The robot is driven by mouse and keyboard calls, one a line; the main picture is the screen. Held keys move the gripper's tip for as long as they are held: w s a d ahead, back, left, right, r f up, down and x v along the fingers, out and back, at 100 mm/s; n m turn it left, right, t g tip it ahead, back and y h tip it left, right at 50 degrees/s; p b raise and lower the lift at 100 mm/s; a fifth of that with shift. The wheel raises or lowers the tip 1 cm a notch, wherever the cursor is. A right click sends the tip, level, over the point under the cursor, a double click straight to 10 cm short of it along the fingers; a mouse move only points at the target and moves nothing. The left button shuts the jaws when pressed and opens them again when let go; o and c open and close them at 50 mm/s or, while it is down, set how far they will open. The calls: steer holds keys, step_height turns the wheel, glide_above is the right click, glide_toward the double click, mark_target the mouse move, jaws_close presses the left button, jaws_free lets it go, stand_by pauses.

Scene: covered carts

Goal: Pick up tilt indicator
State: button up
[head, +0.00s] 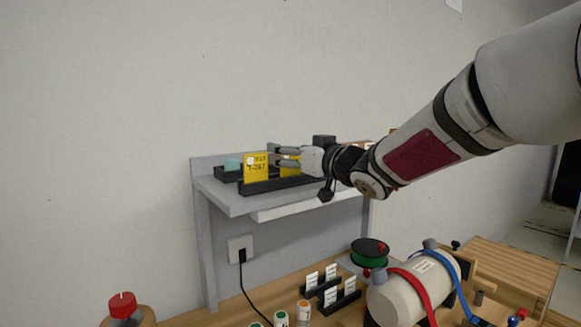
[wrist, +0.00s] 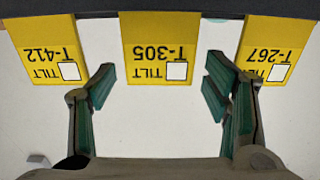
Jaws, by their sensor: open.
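Three yellow tilt indicators stand in a row in the wrist view, upside down there: T-412 (wrist: 45,50) at left, T-305 (wrist: 158,50) in the middle, T-267 (wrist: 277,50) at right. Each carries a small white square. In the head view T-267 (head: 256,168) stands in a black rack (head: 278,185) on the grey shelf (head: 228,197). Another yellow indicator (head: 290,167) is partly hidden behind my gripper (head: 274,156). My gripper is open and empty; in the wrist view its fingers (wrist: 158,88) lie either side of T-305's lower part in the picture, apart from it.
A teal item (head: 232,164) sits in a black tray at the shelf's left. A wall stands behind.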

steer(key=shift+w+a, duration=0.15)
steer(key=shift+w, duration=0.15)
steer(key=c, duration=1)
steer(key=shift+o, duration=0.2)
steer(key=shift+r, duration=0.15)
